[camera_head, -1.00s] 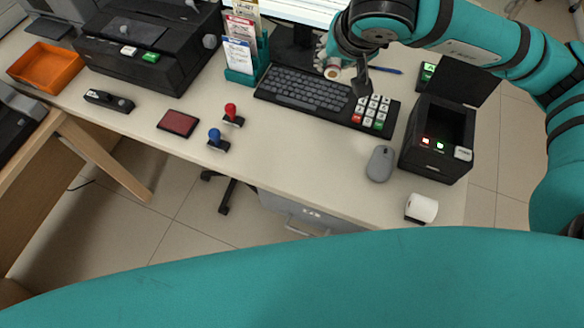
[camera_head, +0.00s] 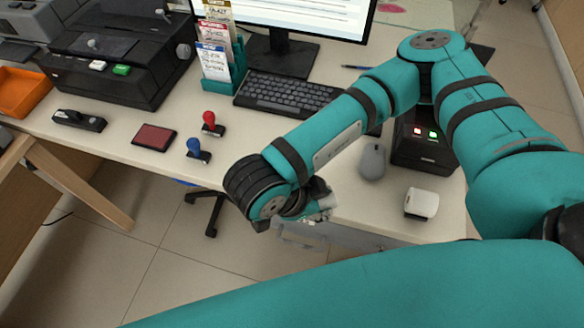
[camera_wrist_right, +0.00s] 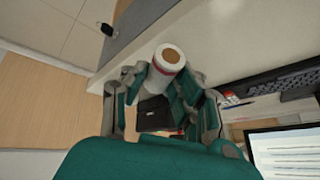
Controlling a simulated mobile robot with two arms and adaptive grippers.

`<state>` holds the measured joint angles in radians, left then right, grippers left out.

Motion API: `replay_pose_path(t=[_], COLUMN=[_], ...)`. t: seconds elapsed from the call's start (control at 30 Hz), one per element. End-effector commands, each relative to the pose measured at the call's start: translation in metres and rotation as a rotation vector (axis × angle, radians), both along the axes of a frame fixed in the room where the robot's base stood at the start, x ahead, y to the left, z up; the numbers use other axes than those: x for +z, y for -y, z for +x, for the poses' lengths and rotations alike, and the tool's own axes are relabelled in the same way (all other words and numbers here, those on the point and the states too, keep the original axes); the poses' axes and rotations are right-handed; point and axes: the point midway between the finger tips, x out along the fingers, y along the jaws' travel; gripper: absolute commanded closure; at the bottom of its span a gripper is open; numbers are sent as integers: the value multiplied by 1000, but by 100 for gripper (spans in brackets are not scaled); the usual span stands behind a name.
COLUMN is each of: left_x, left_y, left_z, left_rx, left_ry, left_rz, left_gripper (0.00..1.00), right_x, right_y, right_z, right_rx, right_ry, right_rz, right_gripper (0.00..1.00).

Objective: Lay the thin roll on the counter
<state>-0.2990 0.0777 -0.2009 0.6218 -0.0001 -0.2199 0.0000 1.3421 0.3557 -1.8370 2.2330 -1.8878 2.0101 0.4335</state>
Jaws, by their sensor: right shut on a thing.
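My right gripper (camera_head: 320,203) hangs at the front edge of the counter (camera_head: 255,150), in front of the keyboard. In the right wrist view my right gripper (camera_wrist_right: 168,74) is shut on a white roll (camera_wrist_right: 168,57) with a brown core. The roll's round end faces the wrist camera, and the counter (camera_wrist_right: 215,35) shows behind and beside it. In the head view the roll is mostly hidden by the gripper, and I cannot tell whether it touches the counter. My left gripper is not in view.
Red (camera_head: 209,122) and blue (camera_head: 196,149) stamps and an ink pad (camera_head: 154,136) lie to the left. Bare counter lies between the stamps and keyboard (camera_head: 287,94).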

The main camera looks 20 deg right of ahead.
Motion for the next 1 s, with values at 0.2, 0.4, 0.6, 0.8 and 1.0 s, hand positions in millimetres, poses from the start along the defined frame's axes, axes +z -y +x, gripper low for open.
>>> replay_pose_path(t=[0.2, 0.4, 0.6, 0.8, 1.0], left_x=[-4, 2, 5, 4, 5], left_y=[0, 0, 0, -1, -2], left_z=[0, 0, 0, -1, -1], left_rx=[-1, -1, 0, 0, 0], left_ry=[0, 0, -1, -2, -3], left_rz=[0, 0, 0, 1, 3], left_gripper=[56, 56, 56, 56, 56], right_x=[-11, -15, -21, -25, -28], right_y=[5, 0, -7, -13, -14], right_z=[-5, 41, 94, 134, 146], right_rx=[-118, -127, -125, -120, -116], right_ry=[3, 5, 3, 3, 2], right_rz=[3, 2, 3, 4, 2], right_gripper=[90, 90, 90, 90, 90])
